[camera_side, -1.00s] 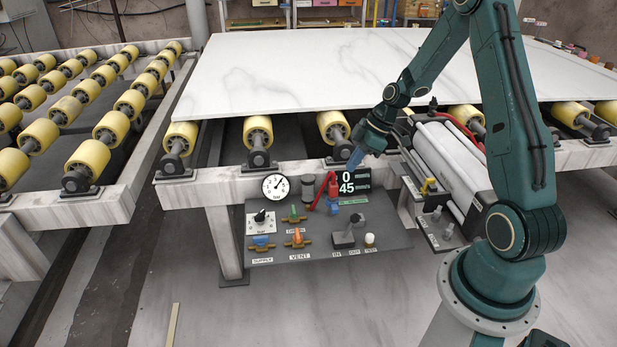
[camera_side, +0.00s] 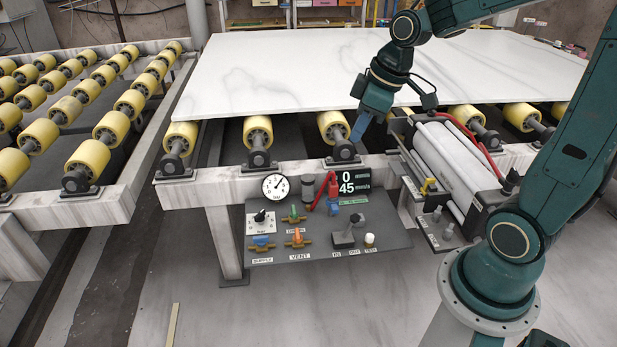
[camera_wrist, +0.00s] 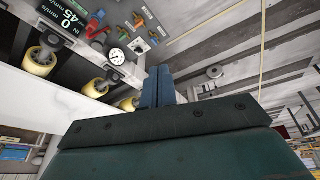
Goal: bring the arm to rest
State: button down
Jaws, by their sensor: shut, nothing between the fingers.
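My gripper (camera_side: 360,127) is above the front beam of the roller table, up and slightly right of the control panel. Its blue fingers are together and empty, pointing down. In the wrist view the shut blue fingers (camera_wrist: 158,86) stand side by side at the centre. My arm is raised and bent, with the upper links running out of the top of the side view. The gripper appears clear of the panel (camera_side: 384,240); whether it is clear of the slab's front edge is hard to tell.
A white marble slab (camera_side: 290,70) lies on yellow rollers (camera_side: 257,131). The panel carries a round gauge (camera_side: 275,186), a display (camera_side: 352,181) reading 0 and 45, a red lever (camera_side: 325,190), and several valves and knobs. A white cylinder unit (camera_side: 455,160) stands to the right.

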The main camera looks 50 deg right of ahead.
jog(key=s+a+r+m+t, duration=0.1)
jog(key=s+a+r+m, duration=0.1)
jog(key=s, duration=0.5)
jog(key=s+a+r+m, duration=0.2)
jog(key=s+a+r, duration=0.1)
jog(key=s, duration=0.3)
jog(key=shift+s+a+t+h, duration=0.35)
jog(key=shift+t+h, duration=0.05)
jog(key=shift+w+r+m, duration=0.1)
jog(key=shift+w+m, duration=0.05)
jog(key=shift+m, duration=0.15)
dwell(3.2)
jog(key=w+d+f+m+g, duration=0.3)
jog(key=w+d+f+m, duration=0.8)
jog(key=w+d+m, duration=0.45)
jog(key=d+f+m+g, duration=0.1)
jog(key=d+f+m, duration=0.4)
jog(key=f, duration=0.8)
jog(key=d+f+m+g, duration=0.1)
jog(key=d+f+m, duration=0.5)
jog(key=f, duration=0.6)
jog(key=shift+s+d+f, duration=0.15)
jog(key=shift+d+f, duration=0.25)
jog(key=shift+d, duration=0.35)
